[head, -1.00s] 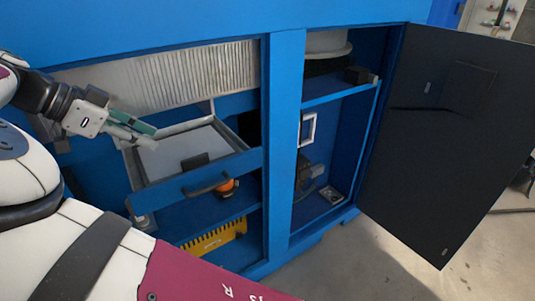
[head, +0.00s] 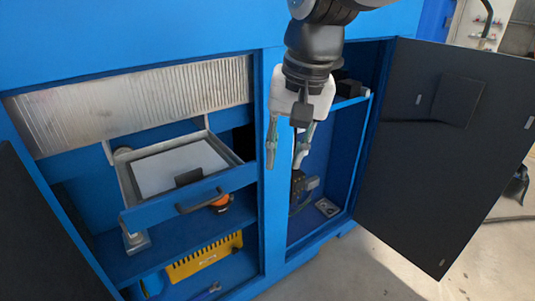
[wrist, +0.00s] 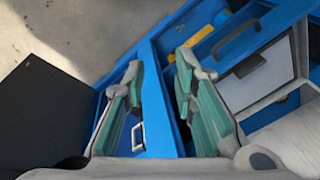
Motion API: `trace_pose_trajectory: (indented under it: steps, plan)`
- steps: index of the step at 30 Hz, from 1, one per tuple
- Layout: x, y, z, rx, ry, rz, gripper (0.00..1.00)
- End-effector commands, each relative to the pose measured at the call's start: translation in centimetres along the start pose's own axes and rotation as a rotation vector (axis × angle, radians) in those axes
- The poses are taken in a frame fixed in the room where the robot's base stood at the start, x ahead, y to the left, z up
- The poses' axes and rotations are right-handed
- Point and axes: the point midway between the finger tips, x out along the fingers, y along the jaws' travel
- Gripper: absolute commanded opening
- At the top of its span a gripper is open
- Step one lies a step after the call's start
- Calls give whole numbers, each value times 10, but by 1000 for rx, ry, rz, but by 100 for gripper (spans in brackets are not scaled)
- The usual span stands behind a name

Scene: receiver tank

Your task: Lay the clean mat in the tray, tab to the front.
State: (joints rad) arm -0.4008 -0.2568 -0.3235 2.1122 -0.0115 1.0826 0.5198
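The tray (head: 135,196) is pulled out of the left bay of the blue cabinet. A pale, flat mat (head: 172,168) lies in it, with a dark tab (head: 188,177) at the tray's front wall. Mat (wrist: 258,82) and tab (wrist: 249,66) also show in the wrist view. I cannot tell if the mat touches every side. My gripper (head: 287,158) points down in front of the post and right bay, to the right of the tray. Its green-padded fingers (wrist: 163,100) are apart with nothing between them.
The right bay has an open dark door (head: 440,150) at its right and a shelf with a black block (head: 350,88). A white-framed item (wrist: 138,136) shows between my fingers. Below the tray are an orange item (head: 221,201) and a yellow strip (head: 205,257).

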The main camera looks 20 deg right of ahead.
Motion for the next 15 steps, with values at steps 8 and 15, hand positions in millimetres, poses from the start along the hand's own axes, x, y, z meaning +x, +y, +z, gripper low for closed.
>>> trace_pose_trajectory:
  steps: [8,15]
  plan:
    - [-16,47,64,-301,213,-43,26]
    - [-11,62,90,-440,315,10,26]
